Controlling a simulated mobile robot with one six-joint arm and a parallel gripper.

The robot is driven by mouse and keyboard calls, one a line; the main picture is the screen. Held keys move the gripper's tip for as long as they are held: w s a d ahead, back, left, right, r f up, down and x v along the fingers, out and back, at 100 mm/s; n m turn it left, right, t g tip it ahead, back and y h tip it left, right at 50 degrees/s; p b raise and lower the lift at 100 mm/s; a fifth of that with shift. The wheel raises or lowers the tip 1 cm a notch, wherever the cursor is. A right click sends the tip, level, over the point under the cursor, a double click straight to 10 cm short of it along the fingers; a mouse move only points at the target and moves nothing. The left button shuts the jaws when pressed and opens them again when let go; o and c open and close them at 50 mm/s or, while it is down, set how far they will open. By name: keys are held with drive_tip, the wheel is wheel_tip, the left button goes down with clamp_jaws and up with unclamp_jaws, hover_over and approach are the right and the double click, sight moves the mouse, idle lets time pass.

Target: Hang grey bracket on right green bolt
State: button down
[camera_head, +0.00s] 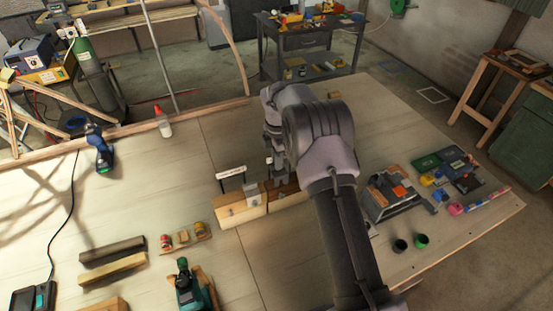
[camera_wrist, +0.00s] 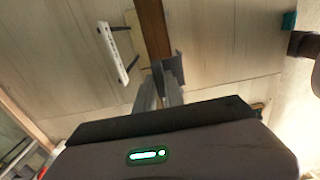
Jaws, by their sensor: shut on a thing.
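My gripper (camera_wrist: 172,88) is shut on a dark grey piece, which I take to be the grey bracket (camera_wrist: 178,64). In the wrist view the piece shows as a narrow plate at the fingertips, beside a brown wooden bar (camera_wrist: 152,28). In the head view my gripper (camera_head: 276,170) is at the wooden block (camera_head: 240,212) near the middle of the table, and my arm hides part of that block. I cannot tell whether the bracket touches the wood. I cannot make out a green bolt in either view.
A white label strip (camera_head: 231,172) on dark posts stands just left of the block; it also shows in the wrist view (camera_wrist: 118,54). Wooden bars (camera_head: 112,258), a green tool (camera_head: 186,285) and a blue drill (camera_head: 97,150) lie left. A grey-orange box (camera_head: 392,192) stands right.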

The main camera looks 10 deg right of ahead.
drive_tip(key=shift+f, duration=0.6)
drive_tip(key=shift+f, duration=0.1)
drive_tip(key=shift+f+b, duration=0.9)
drive_tip(key=shift+f, duration=0.5)
drive_tip(key=shift+f+b, duration=0.8)
drive_tip(key=shift+f, duration=0.6)
idle(0.3)
drive_tip(key=c, duration=1.4)
unclamp_jaws()
drive_tip(key=shift+o, duration=0.2)
drive_tip(key=shift+r, duration=0.15)
